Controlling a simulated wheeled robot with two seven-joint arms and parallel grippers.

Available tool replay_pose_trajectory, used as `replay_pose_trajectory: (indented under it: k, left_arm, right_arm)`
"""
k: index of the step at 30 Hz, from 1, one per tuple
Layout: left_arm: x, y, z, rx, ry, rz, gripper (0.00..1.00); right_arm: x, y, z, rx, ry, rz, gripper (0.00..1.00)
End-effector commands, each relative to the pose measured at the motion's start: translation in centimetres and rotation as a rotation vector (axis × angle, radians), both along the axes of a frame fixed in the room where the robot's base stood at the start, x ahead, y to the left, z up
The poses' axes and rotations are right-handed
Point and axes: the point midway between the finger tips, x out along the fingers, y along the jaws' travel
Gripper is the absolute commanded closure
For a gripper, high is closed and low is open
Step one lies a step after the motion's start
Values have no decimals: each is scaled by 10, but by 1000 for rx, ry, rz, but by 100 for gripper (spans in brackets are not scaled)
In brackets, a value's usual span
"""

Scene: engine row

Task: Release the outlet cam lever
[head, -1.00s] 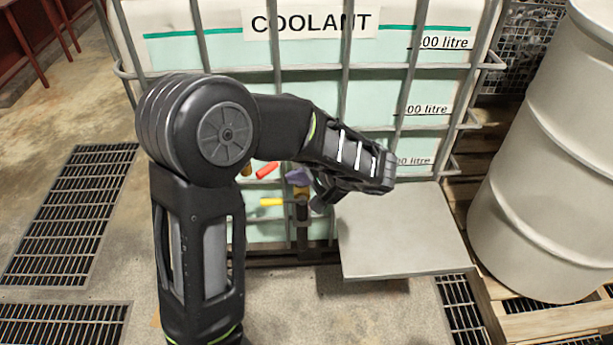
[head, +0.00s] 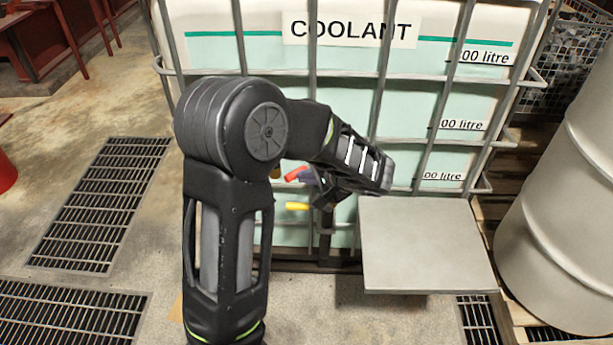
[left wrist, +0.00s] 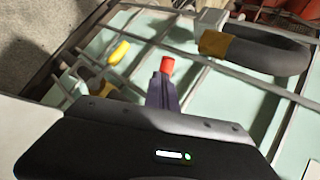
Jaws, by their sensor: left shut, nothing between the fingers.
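The outlet of the coolant tank has a red lever (head: 296,173) and a yellow lever (head: 298,206) low on the tank front, left of the grey shelf. My left gripper (head: 309,176) has purple fingers, shut and empty, at the right of the red lever. In the left wrist view the fingers (left wrist: 161,84) point at the red lever's end (left wrist: 167,65); I cannot tell whether they touch it. The yellow lever (left wrist: 118,52) shows up and left of them. My forearm and hand hide part of the outlet. My right gripper is not in view.
The caged coolant tank (head: 345,100) stands ahead. A grey shelf (head: 428,245) juts out right of the outlet, and a pale drum (head: 560,200) stands farther right. A dark loop with an ochre band (left wrist: 262,52) shows in the wrist view. Floor gratings (head: 100,200) lie at left.

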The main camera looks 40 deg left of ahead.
Motion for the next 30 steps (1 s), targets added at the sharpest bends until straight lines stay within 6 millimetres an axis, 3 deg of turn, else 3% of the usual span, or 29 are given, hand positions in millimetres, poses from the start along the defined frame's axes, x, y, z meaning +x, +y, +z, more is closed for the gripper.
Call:
replay_pose_trajectory:
  k: [20,30]
  left_arm:
    - [-3,9,-2,0,-2,-109,100]
    - [-6,26,-5,0,-5,-307,100]
  right_arm:
    - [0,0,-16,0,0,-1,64]
    - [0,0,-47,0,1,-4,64]
